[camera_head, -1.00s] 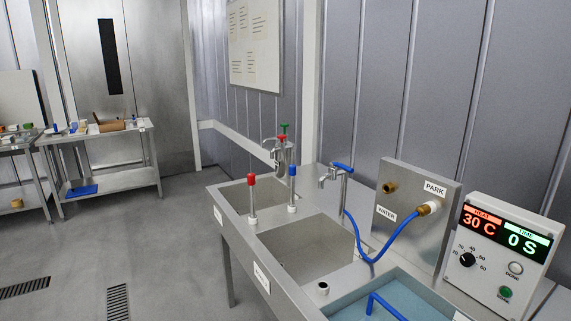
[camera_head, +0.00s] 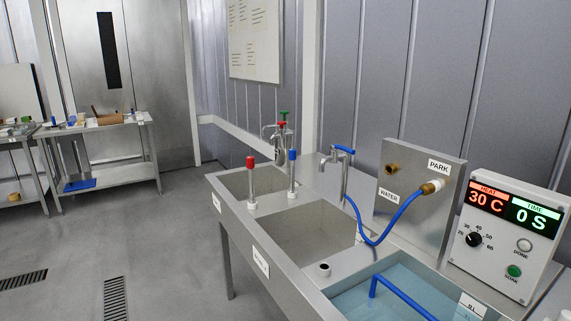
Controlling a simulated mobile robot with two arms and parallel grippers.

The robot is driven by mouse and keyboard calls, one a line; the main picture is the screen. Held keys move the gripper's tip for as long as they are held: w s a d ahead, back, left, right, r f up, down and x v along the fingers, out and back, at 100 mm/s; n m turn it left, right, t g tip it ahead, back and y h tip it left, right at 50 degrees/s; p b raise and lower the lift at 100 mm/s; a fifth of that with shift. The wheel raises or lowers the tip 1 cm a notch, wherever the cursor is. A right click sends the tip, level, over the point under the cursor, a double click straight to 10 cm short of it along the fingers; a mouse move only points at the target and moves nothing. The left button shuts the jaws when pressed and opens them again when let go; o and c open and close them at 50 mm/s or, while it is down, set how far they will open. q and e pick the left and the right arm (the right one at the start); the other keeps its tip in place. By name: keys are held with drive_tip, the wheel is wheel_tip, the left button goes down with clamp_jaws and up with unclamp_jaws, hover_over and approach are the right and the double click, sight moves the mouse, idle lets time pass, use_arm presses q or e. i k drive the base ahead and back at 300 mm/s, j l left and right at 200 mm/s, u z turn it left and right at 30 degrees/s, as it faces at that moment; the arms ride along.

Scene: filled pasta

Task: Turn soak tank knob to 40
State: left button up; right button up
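The soak tank knob (camera_head: 474,240) is a small black dial on the front of the white control box (camera_head: 508,228) at the right. Numbers from 20 to 60 are printed around it; its pointer is too small to read surely. The box's display (camera_head: 513,208) reads HEAT 30 C in red and TIME 0 S in green. A DONE button (camera_head: 524,245) and a green SOAK button (camera_head: 513,271) sit right of the knob. The water-filled tank (camera_head: 345,289) is in front of the box, with a blue bent handle or rod in it. Neither gripper is in view.
A steel panel (camera_head: 422,168) with a blue hose (camera_head: 385,238) stands left of the box. Two sink basins, a tap (camera_head: 340,165) and red and blue levers lie further left. Open floor (camera_head: 170,250) is left of the sinks; worktables stand at the back.

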sight(473, 239)
drive_tip(key=z, duration=1.3)
drive_tip(key=i+j+z, duration=0.1)
drive_tip(key=j, duration=0.35)
drive_tip(key=i+j, duration=0.1)
drive_tip(key=j, duration=0.35)
drive_tip(key=i+j+z, duration=0.15)
drive_tip(key=j, duration=0.3)
drive_tip(key=j+z, duration=0.1)
drive_tip(key=j, duration=0.35)
drive_tip(key=i, duration=0.05)
